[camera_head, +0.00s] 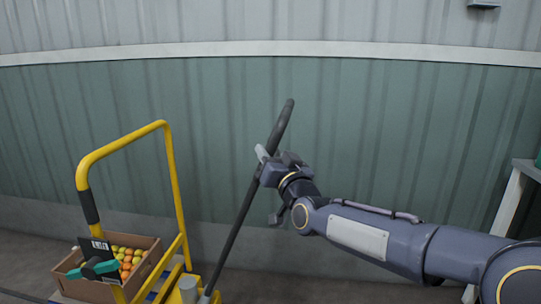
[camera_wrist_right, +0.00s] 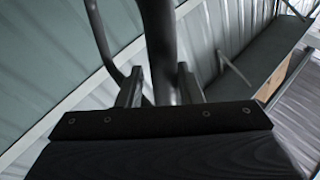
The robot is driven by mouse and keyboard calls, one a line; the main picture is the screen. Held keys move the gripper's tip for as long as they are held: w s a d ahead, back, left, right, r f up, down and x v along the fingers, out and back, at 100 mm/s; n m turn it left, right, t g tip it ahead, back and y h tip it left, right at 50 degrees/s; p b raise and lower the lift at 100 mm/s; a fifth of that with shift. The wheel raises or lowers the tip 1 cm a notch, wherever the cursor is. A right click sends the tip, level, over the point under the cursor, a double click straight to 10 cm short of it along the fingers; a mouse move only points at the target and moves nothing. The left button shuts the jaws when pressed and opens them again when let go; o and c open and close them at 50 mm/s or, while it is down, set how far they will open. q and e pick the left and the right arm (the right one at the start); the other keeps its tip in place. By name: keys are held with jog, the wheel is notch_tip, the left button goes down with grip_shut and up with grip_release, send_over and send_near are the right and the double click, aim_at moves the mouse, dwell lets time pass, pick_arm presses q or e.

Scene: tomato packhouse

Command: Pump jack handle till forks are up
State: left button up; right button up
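My right gripper (camera_head: 266,160) is at the upper part of the shaft, just below the loop. In the right wrist view the dark shaft (camera_wrist_right: 162,55) runs between the two fingers (camera_wrist_right: 160,88), which appear closed on it. The forks cannot be made out. My left gripper is not in view.
A yellow tubular frame (camera_head: 171,165) stands left of the handle. A green corrugated wall (camera_head: 400,130) is behind. A pale table-like stand (camera_head: 508,205) is at right.

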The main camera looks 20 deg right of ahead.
jog(key=shift+o, duration=0.9)
jog(key=shift+r, duration=0.1)
jog(key=shift+s, duration=0.15)
jog(key=v, duration=0.7)
jog(key=shift+s, duration=0.3)
